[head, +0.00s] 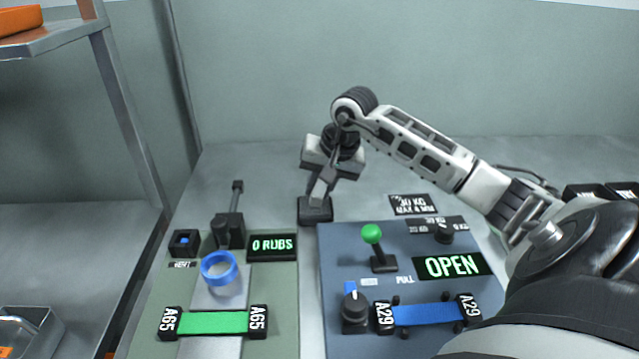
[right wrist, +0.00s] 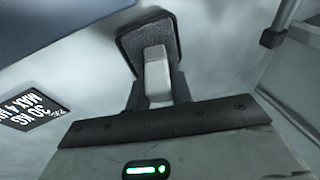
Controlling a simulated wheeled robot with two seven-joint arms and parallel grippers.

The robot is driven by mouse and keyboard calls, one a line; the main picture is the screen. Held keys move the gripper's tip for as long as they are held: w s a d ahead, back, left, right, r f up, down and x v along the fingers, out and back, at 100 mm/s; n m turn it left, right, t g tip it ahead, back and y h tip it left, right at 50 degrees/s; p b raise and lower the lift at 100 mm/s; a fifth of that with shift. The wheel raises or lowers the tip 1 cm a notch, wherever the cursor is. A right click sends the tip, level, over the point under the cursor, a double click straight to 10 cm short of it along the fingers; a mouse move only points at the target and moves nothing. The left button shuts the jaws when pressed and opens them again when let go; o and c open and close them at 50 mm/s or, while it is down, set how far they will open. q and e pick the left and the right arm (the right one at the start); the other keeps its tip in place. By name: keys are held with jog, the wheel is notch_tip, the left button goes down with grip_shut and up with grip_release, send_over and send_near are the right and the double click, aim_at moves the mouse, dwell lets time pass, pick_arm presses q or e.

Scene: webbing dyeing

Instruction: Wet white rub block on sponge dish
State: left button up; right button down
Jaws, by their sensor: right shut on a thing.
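My right gripper (head: 320,192) points down at the dark sponge dish (head: 315,213), which stands on the table between the green and blue panels. In the right wrist view, a pale block (right wrist: 157,78), which looks like the white rub block, stands out from my gripper and overlaps the dark, rough-topped sponge dish (right wrist: 131,46). My gripper is shut on the block. In the head view the block is mostly hidden by the fingers. I cannot tell whether its lower face touches the sponge. My left gripper is not in view.
The green panel (head: 278,300) at left carries a blue ring (head: 219,281), a green webbing strip (head: 212,323) and a "0 RUBS" display (head: 272,247). The blue panel (head: 340,262) carries a green-knobbed lever (head: 372,234), a blue strip (head: 428,313) and an "OPEN" display (head: 452,266). A metal shelf (head: 120,100) stands left.

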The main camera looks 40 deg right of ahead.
notch_tip(320, 180, up, 2)
jog(key=shift+r+p, duration=0.1)
jog(key=shift+p, duration=0.3)
notch_tip(320, 180, up, 2)
jog(key=shift+w+p, duration=0.1)
jog(key=shift+p, duration=0.5)
jog(key=shift+r+p, duration=0.75)
jog(key=shift+r, duration=0.55)
